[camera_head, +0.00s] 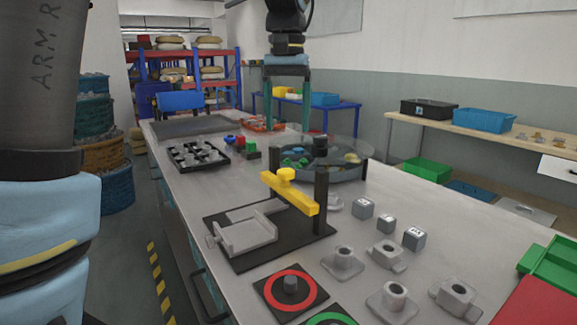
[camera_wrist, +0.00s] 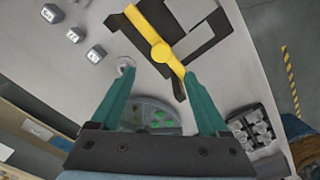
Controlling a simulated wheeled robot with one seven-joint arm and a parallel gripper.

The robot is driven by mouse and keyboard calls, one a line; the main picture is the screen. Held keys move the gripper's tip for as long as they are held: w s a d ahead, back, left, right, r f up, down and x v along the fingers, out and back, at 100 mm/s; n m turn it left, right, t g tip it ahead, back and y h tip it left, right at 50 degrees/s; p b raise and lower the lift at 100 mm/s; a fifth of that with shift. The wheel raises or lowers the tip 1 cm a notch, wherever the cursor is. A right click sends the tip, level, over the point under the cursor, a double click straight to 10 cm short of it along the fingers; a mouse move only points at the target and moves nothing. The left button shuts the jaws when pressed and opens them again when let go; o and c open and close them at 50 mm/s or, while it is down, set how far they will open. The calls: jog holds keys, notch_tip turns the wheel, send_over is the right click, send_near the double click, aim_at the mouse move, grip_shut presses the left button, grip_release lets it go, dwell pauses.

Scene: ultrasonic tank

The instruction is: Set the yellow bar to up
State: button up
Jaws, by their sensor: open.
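The yellow bar (camera_head: 296,197) lies roughly level above a black base plate (camera_head: 225,212), its right end at a black upright post (camera_head: 321,190). A round yellow knob (camera_head: 286,174) stands on top of the bar. In the wrist view the bar (camera_wrist: 145,28) runs diagonally, with the knob (camera_wrist: 161,52) nearer its lower end. My gripper (camera_head: 287,127) is open and empty, fingers pointing down, above and beyond the bar in the head view. In the wrist view the bar's lower end appears between the fingertips (camera_wrist: 160,72); I see no contact.
A grey sliding fixture (camera_head: 245,233) sits on the base plate. A round glass-lidded tank (camera_head: 345,172) stands behind the post. Grey cubes (camera_head: 414,239) and holed metal blocks (camera_head: 388,255) lie to the right. A red-ringed pad (camera_head: 272,295) is at the front.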

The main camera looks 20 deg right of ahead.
aim_at(286, 170)
notch_tip(286, 170, down, 10)
jog(key=shift+a+f+p, duration=0.15)
jog(key=shift+f+p, duration=0.05)
jog(key=shift+p, duration=0.15)
grip_shut()
dwell(0.7)
dwell(0.8)
